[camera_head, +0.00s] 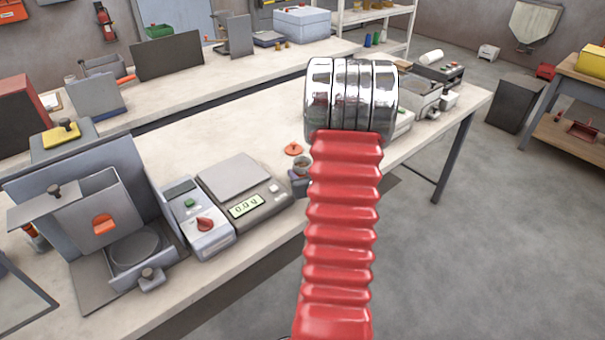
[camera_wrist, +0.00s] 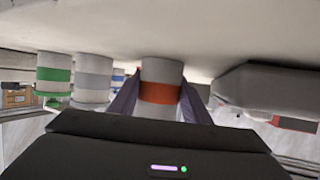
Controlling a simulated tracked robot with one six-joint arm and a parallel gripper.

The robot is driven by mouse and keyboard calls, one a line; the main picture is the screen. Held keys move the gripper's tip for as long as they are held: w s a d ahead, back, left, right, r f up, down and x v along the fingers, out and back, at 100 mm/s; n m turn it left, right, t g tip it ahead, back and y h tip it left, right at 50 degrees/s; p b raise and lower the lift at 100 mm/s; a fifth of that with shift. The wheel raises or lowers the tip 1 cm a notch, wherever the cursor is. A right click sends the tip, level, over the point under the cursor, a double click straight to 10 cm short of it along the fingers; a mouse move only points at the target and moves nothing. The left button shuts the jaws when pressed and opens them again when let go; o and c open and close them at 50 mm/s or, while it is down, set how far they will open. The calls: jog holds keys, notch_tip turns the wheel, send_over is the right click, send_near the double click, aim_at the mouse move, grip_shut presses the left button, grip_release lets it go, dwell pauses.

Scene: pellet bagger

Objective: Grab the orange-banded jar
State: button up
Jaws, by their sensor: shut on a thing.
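The orange-banded jar (camera_wrist: 162,92) is a pale cylinder with a red-orange band, in the middle of the wrist view. My gripper (camera_wrist: 160,104) has a dark finger on each side of it and is shut on the jar. The jar's end towards me is hidden behind the gripper body. Its other end meets the pale surface at the top of the wrist view; I cannot tell whether it is lifted. In the head view my red arm and its chrome joint hide the gripper and the jar.
In the wrist view, a green-banded jar (camera_wrist: 54,75), a grey-banded jar (camera_wrist: 93,80) and a partly hidden blue-banded jar (camera_wrist: 118,77) stand left of it. A grey object (camera_wrist: 262,88) is at right. The head view shows a scale (camera_head: 243,190) on the near bench.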

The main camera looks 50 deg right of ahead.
jog(key=c, duration=0.4)
jog(key=shift+o, duration=0.2)
jog(key=shift+r, duration=0.15)
notch_tip(320, 180, up, 10)
dwell(0.4)
